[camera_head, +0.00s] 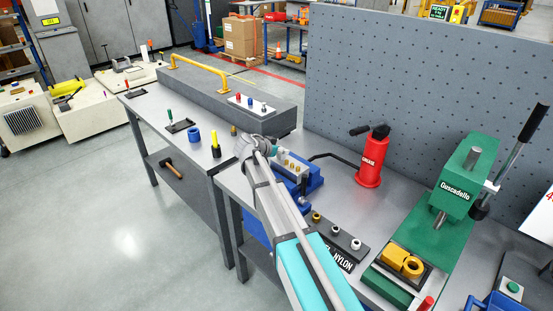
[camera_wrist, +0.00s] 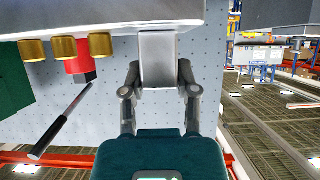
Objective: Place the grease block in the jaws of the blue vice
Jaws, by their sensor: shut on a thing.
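The grease block (camera_head: 293,164) is a pale metal block with a row of brass fittings. My gripper (camera_head: 272,149) is shut on its near left end in the head view. In the wrist view my gripper (camera_wrist: 158,84) has its two fingers on either side of a shiny metal end piece, with the grey block (camera_wrist: 110,20) and brass fittings beside it. The blue vice (camera_head: 314,184) is on the bench at and below the block, partly hidden by my arm. I cannot tell whether the block rests in the jaws or is just above them.
A dark rack (camera_head: 340,240) with knobs lies in front, and a green press (camera_head: 450,190) stands at right. A grey pegboard (camera_head: 420,70) closes off the back. The left bench holds a blue ring (camera_head: 194,136) and small tools.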

